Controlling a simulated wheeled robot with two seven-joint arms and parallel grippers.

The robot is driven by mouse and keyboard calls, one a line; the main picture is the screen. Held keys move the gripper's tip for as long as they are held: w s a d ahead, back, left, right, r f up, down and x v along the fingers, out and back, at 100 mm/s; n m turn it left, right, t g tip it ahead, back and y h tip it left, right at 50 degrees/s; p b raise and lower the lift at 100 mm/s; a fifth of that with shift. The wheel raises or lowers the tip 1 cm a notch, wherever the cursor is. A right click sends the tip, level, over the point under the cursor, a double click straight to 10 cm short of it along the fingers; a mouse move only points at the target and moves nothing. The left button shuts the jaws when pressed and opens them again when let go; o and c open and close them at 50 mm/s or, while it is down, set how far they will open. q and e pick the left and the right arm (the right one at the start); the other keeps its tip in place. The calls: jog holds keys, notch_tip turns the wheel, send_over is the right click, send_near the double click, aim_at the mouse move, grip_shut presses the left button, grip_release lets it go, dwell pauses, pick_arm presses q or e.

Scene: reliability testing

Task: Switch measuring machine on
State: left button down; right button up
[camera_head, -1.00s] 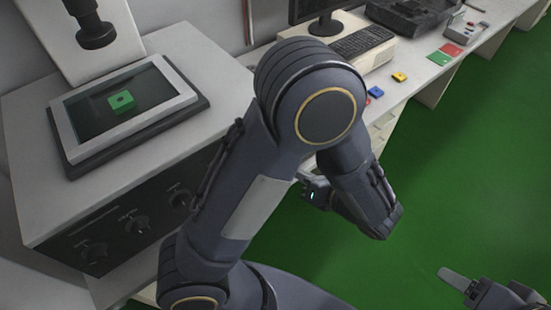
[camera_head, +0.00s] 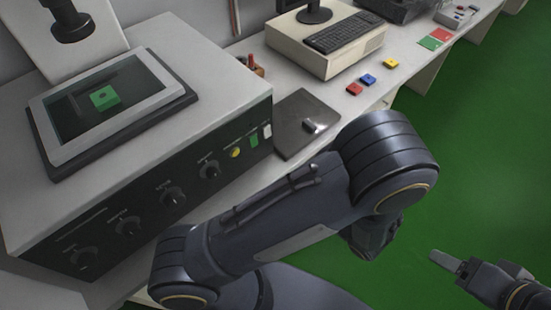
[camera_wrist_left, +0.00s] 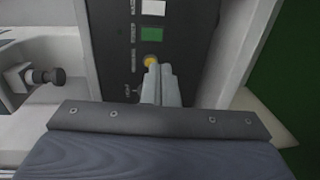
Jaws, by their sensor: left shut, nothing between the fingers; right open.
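The measuring machine (camera_head: 225,95) stands at left in the head view, a light grey box with a dark front panel of knobs. At the panel's right end are a yellow round button (camera_head: 236,153), a green rectangle (camera_head: 254,140) and a white rectangle (camera_head: 267,131). My left gripper is hidden in the head view. In the left wrist view my left gripper (camera_wrist_left: 158,72) is shut and empty, its tips just below the yellow button (camera_wrist_left: 152,62) and partly overlapping it; I cannot tell whether they touch. My right gripper (camera_head: 452,264) is open over the green floor, away from the machine.
A green block (camera_head: 104,98) sits on the machine's glass plate under a dark lens. A dark flat plate (camera_head: 296,135) lies right of the machine. Red, blue and yellow blocks and a computer (camera_head: 325,52) are farther along the bench. The green floor at right is clear.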

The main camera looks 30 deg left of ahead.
aim_at(255, 145)
pick_arm(q)
jog(key=p+x, duration=0.2)
jog(key=x, duration=1.1)
jog(key=shift+r, duration=0.1)
jog(key=shift+a, duration=0.3)
pick_arm(e)
notch_tip(255, 145, up, 2)
pick_arm(q)
jog(key=shift+w, duration=0.1)
pick_arm(e)
jog(key=shift+f, duration=0.1)
pick_arm(q)
jog(key=shift+a+f+y+b, duration=0.2)
jog(key=shift+f+y+b, duration=0.1)
jog(key=shift+y, duration=0.1)
jog(key=shift+r, duration=0.2)
jog(key=shift+d+f, duration=0.1)
jog(key=shift+d, duration=0.05)
